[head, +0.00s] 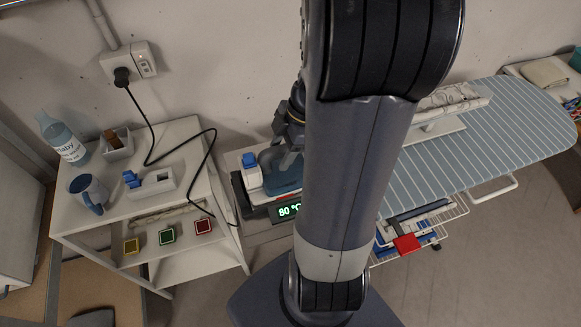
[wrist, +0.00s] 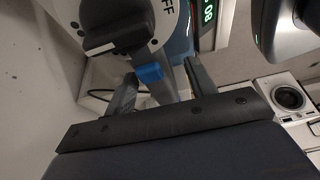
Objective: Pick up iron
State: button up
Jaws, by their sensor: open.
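The iron (head: 284,184) is blue-grey and sits on a base with a green display (head: 288,211) reading 80 °C, behind my arm. My gripper (head: 284,158) points down at the iron from above, partly hidden by my arm. In the wrist view, the open fingers (wrist: 160,72) stand on either side of a grey handle part with a blue button (wrist: 148,73). A white dial part with a black lever and "OFF" lettering lies beyond the fingers. I cannot tell whether either finger touches the handle.
A white side table (head: 130,205) at left holds a bottle (head: 62,138), a mug (head: 88,192) and small trays. A black cord hangs from the wall socket (head: 140,60) over the table. A striped ironing board (head: 500,140) stands at right, with a wire rack below.

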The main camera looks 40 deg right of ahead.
jog(key=shift+a+f, duration=0.2)
jog(key=shift+f, duration=0.35)
jog(key=shift+c, duration=0.4)
grip_shut()
